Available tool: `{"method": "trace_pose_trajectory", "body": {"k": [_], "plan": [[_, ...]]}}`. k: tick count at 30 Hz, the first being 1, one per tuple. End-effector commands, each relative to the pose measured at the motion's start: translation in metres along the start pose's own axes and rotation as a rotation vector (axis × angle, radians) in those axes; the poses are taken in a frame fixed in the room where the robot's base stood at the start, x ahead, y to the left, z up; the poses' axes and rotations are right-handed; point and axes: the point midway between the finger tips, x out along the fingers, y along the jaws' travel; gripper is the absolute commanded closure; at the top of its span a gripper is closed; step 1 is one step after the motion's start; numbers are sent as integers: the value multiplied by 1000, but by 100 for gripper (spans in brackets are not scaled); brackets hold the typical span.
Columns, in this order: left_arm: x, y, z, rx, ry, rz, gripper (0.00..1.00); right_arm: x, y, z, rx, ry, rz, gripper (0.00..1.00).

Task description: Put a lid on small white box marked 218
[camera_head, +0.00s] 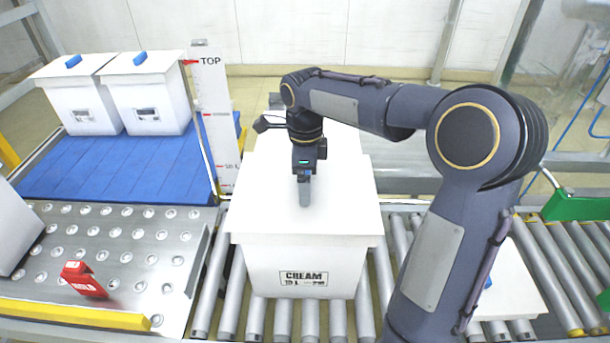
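Two small white boxes, a left one (78,105) and a right one (150,100), stand on the blue surface at the left. Each has a white lid with a blue handle; their labels are too small to read. A larger white box marked CREAM (303,265) stands on the rollers in the middle, with a flat white top (260,205). My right gripper (304,195) points down over that top. Its fingers look edge-on, so their opening cannot be told. A white panel with a blue spot (515,285) at lower right is partly hidden behind my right arm. No marking 218 is legible. My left gripper is not in view.
A white box (12,230) is cut off at the left edge. A red block (82,278) stands on the metal ball table (150,240). An upright white gauge marked TOP (212,120) stands left of the middle box. Green parts (578,205) are at the right.

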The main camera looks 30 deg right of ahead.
Motion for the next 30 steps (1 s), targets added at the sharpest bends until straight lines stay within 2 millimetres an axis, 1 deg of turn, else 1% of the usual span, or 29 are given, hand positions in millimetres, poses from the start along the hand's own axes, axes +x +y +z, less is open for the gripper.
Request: {"method": "trace_pose_trajectory", "body": {"k": [14,15,16,26,30], "plan": [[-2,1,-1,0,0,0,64,0,0,0,0,0,0,36],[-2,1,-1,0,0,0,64,0,0,0,0,0,0,4],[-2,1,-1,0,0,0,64,0,0,0,0,0,0,0],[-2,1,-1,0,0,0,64,0,0,0,0,0,0,0],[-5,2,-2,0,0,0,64,-4,0,0,0,0,0,0]]}}
